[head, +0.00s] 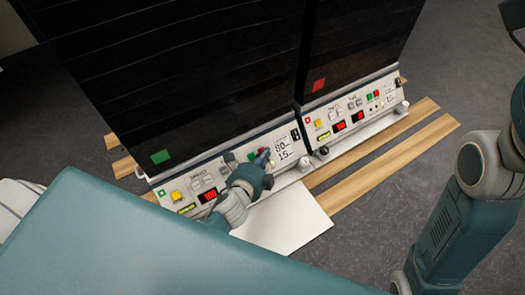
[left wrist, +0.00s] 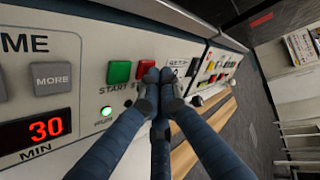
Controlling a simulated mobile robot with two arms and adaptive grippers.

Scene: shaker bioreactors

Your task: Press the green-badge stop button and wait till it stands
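The green-badge shaker is the left unit in the head view, with a green badge (head: 160,157) on its dark front and a pale control panel (head: 180,189) below. In the left wrist view its green START button (left wrist: 119,72) and red button (left wrist: 145,69) sit side by side; the red one's label is mostly hidden. My left gripper (head: 263,158) is at this panel, fingers drawn together. In the left wrist view its fingertips (left wrist: 156,78) overlap the red button's lower right edge; I cannot tell whether they touch it. A small green lamp (left wrist: 106,113) is lit. My right gripper is not in view.
A second shaker with a red badge (head: 319,84) stands directly to the right, with its own panel (head: 350,112). A red display (left wrist: 35,130) reads 30 MIN. A pale plate (head: 290,222) and wooden slats (head: 385,160) lie below.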

